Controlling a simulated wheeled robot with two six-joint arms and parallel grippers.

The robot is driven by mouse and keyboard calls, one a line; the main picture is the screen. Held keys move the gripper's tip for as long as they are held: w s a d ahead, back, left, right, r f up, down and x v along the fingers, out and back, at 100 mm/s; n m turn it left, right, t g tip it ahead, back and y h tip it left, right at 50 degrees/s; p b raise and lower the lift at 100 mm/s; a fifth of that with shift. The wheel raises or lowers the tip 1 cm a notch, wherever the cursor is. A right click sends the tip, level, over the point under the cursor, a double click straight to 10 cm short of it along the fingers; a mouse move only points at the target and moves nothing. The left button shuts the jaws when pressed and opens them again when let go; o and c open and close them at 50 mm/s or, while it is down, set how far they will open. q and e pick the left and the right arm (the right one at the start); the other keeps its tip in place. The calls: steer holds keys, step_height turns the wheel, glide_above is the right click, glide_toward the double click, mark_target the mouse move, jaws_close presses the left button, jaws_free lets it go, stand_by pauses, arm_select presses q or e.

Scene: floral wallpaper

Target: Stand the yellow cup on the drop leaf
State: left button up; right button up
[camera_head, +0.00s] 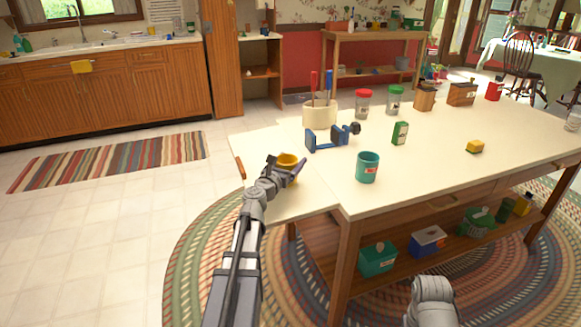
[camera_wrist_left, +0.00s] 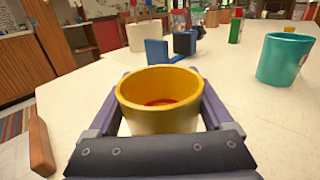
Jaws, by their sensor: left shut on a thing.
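The yellow cup (camera_head: 287,160) is upright between the fingers of my left gripper (camera_head: 284,172), which is shut on it. In the left wrist view the yellow cup (camera_wrist_left: 160,98) shows its open rim and a reddish inside, with a finger on each side. The cup is over the cream drop leaf (camera_head: 290,200), the left end of the table. Its base is hidden by the gripper, so I cannot tell whether it touches the leaf. A grey part of my right arm shows at the bottom, but its gripper is out of view.
A blue clamp (camera_head: 325,139) and a cream crock (camera_head: 319,114) with tools stand just beyond the cup. A teal cup (camera_head: 367,167) stands to the right, near the front edge. A wooden piece (camera_wrist_left: 40,148) sits at the leaf's left edge. The leaf's front is clear.

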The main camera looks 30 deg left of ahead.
arm_select(q)
steer(key=shift+r, duration=0.1)
steer(key=shift+f+b, duration=0.45)
steer(key=shift+f, duration=0.1)
steer(key=o, duration=1.3)
steer(key=shift+r, duration=0.15)
